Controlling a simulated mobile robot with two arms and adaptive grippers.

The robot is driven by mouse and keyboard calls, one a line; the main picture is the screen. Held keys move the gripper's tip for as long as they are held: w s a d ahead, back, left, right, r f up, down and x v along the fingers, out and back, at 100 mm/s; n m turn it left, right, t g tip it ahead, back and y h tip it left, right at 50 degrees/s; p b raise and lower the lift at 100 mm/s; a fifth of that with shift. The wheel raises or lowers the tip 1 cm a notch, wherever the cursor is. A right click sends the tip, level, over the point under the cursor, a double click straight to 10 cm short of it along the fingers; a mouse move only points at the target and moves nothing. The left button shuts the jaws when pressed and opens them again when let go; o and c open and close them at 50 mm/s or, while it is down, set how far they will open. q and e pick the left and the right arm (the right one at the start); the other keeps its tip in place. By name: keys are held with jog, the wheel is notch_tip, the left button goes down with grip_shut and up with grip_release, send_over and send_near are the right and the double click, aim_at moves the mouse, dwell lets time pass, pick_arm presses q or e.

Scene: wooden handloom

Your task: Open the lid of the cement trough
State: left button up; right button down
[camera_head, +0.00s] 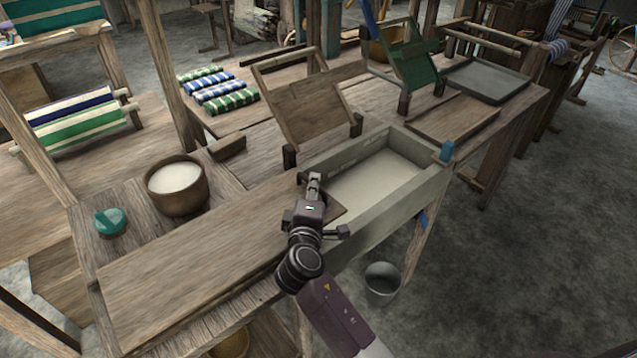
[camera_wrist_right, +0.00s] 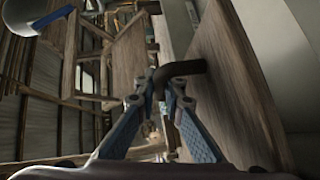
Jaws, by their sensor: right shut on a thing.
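The cement trough (camera_head: 405,208) is a grey box with its pale inside showing over its right part. A long wooden board (camera_head: 190,262), seemingly the lid, lies flat to the left and reaches to the trough's left end. My right gripper (camera_head: 314,182) is over the board's right end, beside the trough opening. In the right wrist view, my right gripper (camera_wrist_right: 160,97) is shut on a dark bent handle (camera_wrist_right: 184,69), next to a wooden board (camera_wrist_right: 225,75). In the head view the gripper hides the handle. My left gripper is not in view.
A brown bowl (camera_head: 177,190) of pale stuff and a green object (camera_head: 110,221) stand behind the board. A tilted wooden panel (camera_head: 310,103) stands behind the trough. A grey tray (camera_head: 487,82) lies at the back right. A bucket (camera_head: 382,281) is on the floor below.

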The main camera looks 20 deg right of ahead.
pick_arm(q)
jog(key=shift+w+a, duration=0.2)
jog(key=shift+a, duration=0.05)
pick_arm(e)
jog(key=shift+s+a+f, duration=0.1)
jog(key=shift+s+a, duration=0.25)
jog(key=shift+a, duration=0.4)
jog(key=c, duration=2.3)
grip_release()
jog(key=shift+s, duration=0.15)
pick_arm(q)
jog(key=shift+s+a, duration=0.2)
pick_arm(e)
jog(key=v, duration=1.1)
jog(key=shift+s+a, duration=0.15)
jog(key=shift+s, duration=0.2)
